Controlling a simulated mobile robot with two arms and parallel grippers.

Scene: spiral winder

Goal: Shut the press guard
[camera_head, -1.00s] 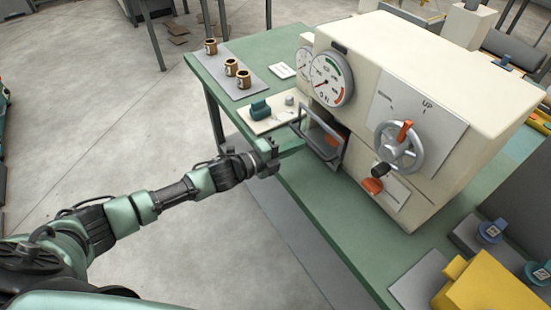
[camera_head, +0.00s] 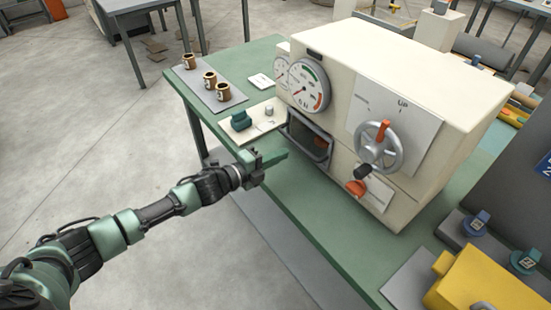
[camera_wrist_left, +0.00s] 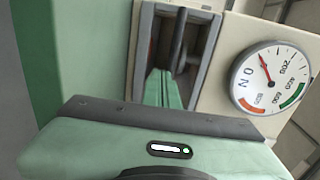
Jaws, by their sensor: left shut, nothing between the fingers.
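The press guard (camera_head: 318,157) is a grey frame around a dark window, low on the front of the cream machine (camera_head: 410,85). It looks nearly flat against the front; I cannot tell whether it is fully shut. In the left wrist view the guard's grey frame (camera_wrist_left: 209,55) stands just ahead of the fingertips. My left gripper (camera_head: 283,154) is in front of the guard, to its lower left. Its green fingers (camera_wrist_left: 164,82) are together and empty. Whether they touch the guard is unclear. My right gripper is out of view.
The machine stands on a green table (camera_head: 290,190). A handwheel (camera_head: 379,150) with an orange grip is right of the guard, and a dial gauge (camera_head: 309,87) is above. A green block (camera_head: 240,121) sits on a pale plate at left. Brown cups (camera_head: 209,80) stand behind it.

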